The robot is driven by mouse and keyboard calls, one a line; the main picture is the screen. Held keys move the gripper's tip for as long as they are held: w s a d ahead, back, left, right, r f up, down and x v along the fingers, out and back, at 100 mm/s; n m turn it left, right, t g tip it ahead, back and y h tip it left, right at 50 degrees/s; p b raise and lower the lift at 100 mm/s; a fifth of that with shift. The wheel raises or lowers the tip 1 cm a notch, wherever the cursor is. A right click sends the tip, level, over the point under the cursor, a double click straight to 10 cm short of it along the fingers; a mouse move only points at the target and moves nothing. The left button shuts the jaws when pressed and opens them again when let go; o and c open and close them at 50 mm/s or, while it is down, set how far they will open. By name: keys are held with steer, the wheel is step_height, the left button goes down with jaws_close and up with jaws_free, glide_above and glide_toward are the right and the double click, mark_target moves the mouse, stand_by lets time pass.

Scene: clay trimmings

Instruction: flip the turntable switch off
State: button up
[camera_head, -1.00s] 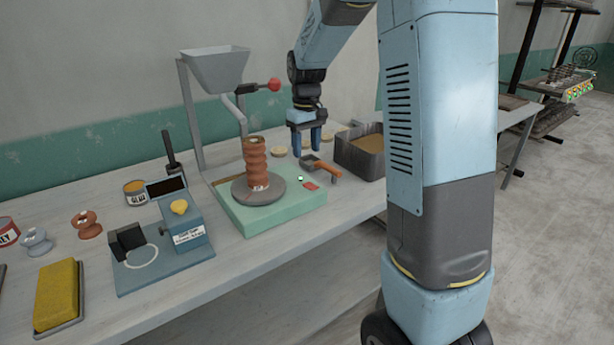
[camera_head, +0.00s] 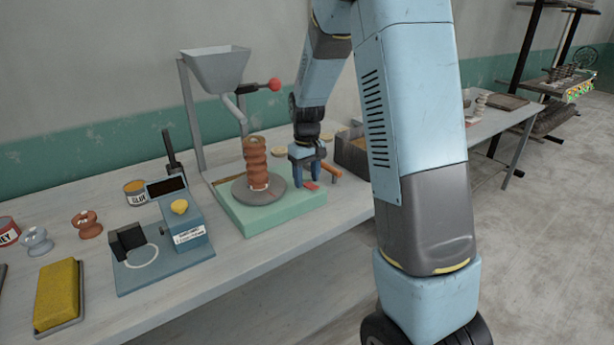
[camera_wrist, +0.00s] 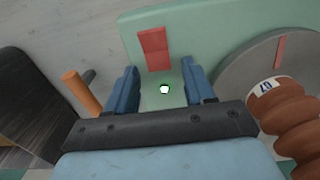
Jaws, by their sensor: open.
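The turntable's green base (camera_head: 235,215) sits on the bench with a grey disc (camera_head: 243,196) on it. A ribbed brown clay piece (camera_head: 256,165) stands upright on the disc. The red switch (camera_head: 311,186) is on the base's right end; it shows as a red rocker in the wrist view (camera_wrist: 154,48). My gripper (camera_head: 307,182) is open, pointing down over that end of the base. In the wrist view my two blue fingers (camera_wrist: 161,82) are apart, with the light between them and the switch just beyond. Contact cannot be told.
An orange-handled tool (camera_head: 331,172) lies right of my gripper, close to one finger. A dark bin (camera_head: 352,155) stands behind it. A hopper (camera_head: 215,68) on a stand rises behind the turntable. A blue device (camera_head: 180,232) stands left.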

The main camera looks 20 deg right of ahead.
jaws_close()
steer(key=shift+s+d+r+t+y, duration=0.15)
steer(key=shift+s+t+y, duration=0.2)
steer(key=shift+t, duration=0.7)
steer(key=shift+s+d+r+t+y, duration=0.15)
steer(key=shift+s+t+y, duration=0.2)
steer(key=shift+t, duration=0.7)
steer(key=shift+a, duration=0.1)
jaws_free()
steer(key=shift+r, duration=0.15)
steer(key=v, duration=1.3)
steer(key=shift+s+r, duration=0.2)
